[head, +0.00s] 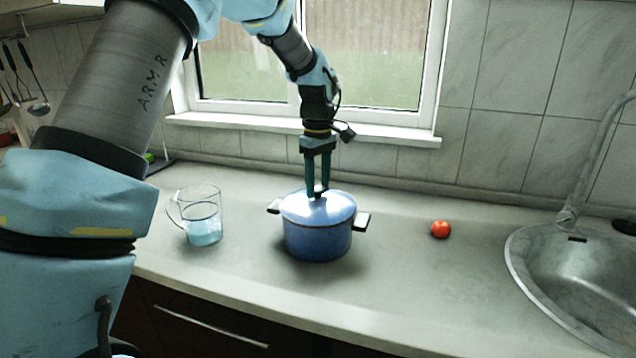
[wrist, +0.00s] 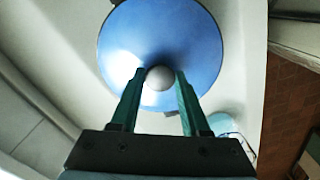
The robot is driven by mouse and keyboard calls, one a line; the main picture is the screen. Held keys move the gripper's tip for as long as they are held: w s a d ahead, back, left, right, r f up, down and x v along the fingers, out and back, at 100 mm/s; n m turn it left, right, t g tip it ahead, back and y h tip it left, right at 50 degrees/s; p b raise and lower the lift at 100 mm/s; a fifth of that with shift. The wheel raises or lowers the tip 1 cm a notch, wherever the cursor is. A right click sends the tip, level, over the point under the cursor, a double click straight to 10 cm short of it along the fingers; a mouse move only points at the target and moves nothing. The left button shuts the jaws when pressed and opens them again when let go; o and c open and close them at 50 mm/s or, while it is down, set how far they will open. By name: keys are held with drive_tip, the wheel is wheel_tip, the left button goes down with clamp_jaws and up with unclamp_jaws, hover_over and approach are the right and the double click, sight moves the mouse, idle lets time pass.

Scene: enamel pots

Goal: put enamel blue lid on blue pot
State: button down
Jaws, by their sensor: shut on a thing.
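The blue pot (head: 318,242) stands upright on the counter, with dark handles at its left and right. The blue lid (head: 335,208) lies on top of the pot and looks level and centred on its rim. The lid hides most of the pot in the wrist view.
A glass jug (head: 203,222) with bluish liquid stands left of the pot. A tomato (head: 441,229) lies to the right, and a metal sink (head: 580,285) is at the far right. The window sill (head: 300,130) is behind. The counter (head: 400,285) is clear in front of the pot.

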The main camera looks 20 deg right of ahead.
idle(0.3)
drive_tip(key=shift+c, duration=1.5)
unclamp_jaws()
wheel_tip(320, 180, up, 11)
drive_tip(key=b, duration=0.2)
drive_tip(key=shift+f, duration=0.15)
drive_tip(key=shift+a, duration=0.1)
